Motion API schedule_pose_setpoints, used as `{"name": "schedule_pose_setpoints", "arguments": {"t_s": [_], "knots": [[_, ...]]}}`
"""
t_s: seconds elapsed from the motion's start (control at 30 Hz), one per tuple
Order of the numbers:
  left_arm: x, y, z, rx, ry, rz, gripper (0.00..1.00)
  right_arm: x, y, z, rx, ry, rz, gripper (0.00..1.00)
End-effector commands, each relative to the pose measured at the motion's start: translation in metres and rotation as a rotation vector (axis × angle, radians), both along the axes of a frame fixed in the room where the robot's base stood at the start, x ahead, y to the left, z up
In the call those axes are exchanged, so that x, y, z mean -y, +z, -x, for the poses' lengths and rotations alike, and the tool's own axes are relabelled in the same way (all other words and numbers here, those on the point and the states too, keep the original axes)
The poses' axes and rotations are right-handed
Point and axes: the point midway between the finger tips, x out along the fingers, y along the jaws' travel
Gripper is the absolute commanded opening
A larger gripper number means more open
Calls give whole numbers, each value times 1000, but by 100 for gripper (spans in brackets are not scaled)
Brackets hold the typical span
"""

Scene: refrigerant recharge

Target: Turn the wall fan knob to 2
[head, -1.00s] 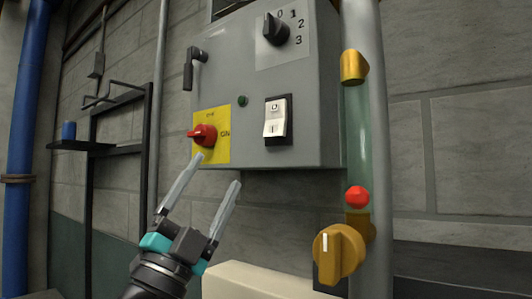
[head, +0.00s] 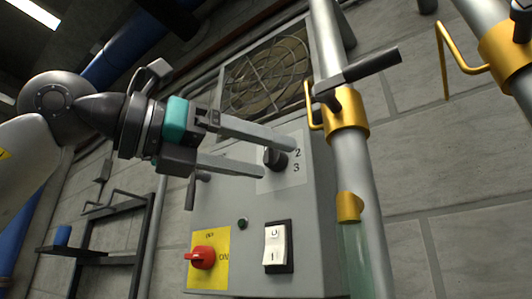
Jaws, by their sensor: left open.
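The black fan knob (head: 275,159) sits on a pale dial plate on the front of the grey control box (head: 312,225). The numbers 2 and 3 show to its right; the 0 and 1 are hidden behind a finger. My left gripper (head: 279,158) comes in from the left, open, with one fingertip above the knob and one below it in the picture. I cannot tell whether either finger touches the knob. The knob's pointing direction is partly hidden. The wall fan (head: 265,75) is behind a square grille above the box. My right gripper is not in view.
A red rotary switch (head: 203,257) on a yellow plate and a white rocker switch (head: 276,247) are lower on the box. A black lever handle (head: 191,190) sticks out at its left. A pipe with a yellow valve (head: 346,110) runs close along the right.

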Motion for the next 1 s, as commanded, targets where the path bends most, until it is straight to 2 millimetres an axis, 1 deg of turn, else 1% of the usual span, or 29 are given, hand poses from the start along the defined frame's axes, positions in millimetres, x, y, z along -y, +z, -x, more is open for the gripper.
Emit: {"name": "schedule_pose_setpoints", "arguments": {"t_s": [0.03,0.2,0.3,0.4,0.47,0.57,0.67,1.0], "knots": [[-13,14,5,26,75,-27,78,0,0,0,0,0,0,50],[-55,41,17,55,288,-83,78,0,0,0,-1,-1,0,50],[-71,50,23,58,364,-94,78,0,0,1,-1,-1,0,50],[-78,54,25,57,401,-96,78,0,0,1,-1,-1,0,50],[-79,55,24,56,409,-97,78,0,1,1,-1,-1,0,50],[-72,55,16,54,408,-100,78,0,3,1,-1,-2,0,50],[-62,55,2,54,406,-101,78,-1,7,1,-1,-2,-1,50],[-18,55,-58,53,403,-101,78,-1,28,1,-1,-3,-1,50]]}}
